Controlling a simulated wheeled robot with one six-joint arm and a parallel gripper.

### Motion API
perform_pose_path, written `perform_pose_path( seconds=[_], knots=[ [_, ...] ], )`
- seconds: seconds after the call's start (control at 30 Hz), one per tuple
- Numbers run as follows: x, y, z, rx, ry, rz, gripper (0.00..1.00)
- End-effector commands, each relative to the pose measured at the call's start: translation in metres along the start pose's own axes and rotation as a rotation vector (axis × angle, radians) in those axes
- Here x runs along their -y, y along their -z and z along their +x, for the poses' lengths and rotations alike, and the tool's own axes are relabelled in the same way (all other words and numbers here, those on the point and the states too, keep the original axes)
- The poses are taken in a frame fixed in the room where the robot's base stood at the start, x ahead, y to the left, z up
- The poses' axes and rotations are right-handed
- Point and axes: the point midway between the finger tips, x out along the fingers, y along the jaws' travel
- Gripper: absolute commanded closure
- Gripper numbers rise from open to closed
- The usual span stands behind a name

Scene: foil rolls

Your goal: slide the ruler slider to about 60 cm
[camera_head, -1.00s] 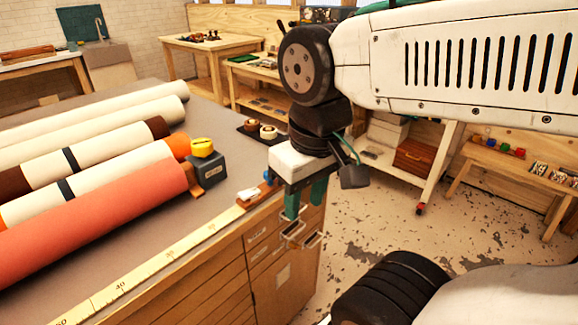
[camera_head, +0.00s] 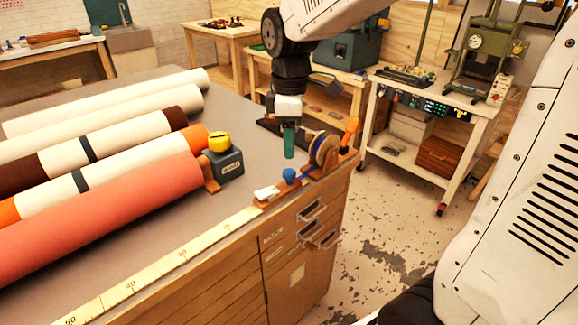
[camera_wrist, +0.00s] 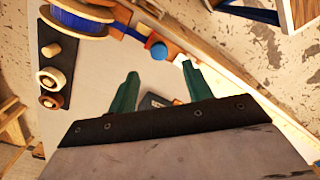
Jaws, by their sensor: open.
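The yellow ruler (camera_head: 156,271) runs along the table's front edge, its numbers rising toward the lower left, with 40 and 50 readable. A slider with a blue knob (camera_head: 289,175) and a white piece (camera_head: 266,193) sits near the ruler's low-number right end. In the wrist view the blue knob (camera_wrist: 158,51) lies beyond my fingertips, with the white piece (camera_wrist: 181,61) beside it. My gripper (camera_head: 289,156) points down above the tabletop, behind the knob and apart from it. Its green fingers (camera_wrist: 160,78) are open and empty. The 60 mark is out of view.
Several rolls, the nearest coral red (camera_head: 100,215), lie left of a dark box with a yellow top (camera_head: 224,160). A tape spool (camera_head: 325,150) with an orange handle stands at the table's right end. The tabletop between box and slider is clear.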

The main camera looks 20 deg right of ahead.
Motion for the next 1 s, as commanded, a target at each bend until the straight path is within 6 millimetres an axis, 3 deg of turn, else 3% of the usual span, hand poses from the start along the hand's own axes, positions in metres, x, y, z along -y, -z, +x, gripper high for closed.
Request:
perform_pose_path(
  seconds=[0.5,0.9,1.0],
  knots=[
    [-0.002,0.001,0.070,0.002,0.004,-0.014,0.50],
    [-0.002,0.001,0.079,0.000,0.001,-0.013,0.50],
    [-0.002,0.001,0.078,0.000,0.001,-0.013,0.78]
  ],
)
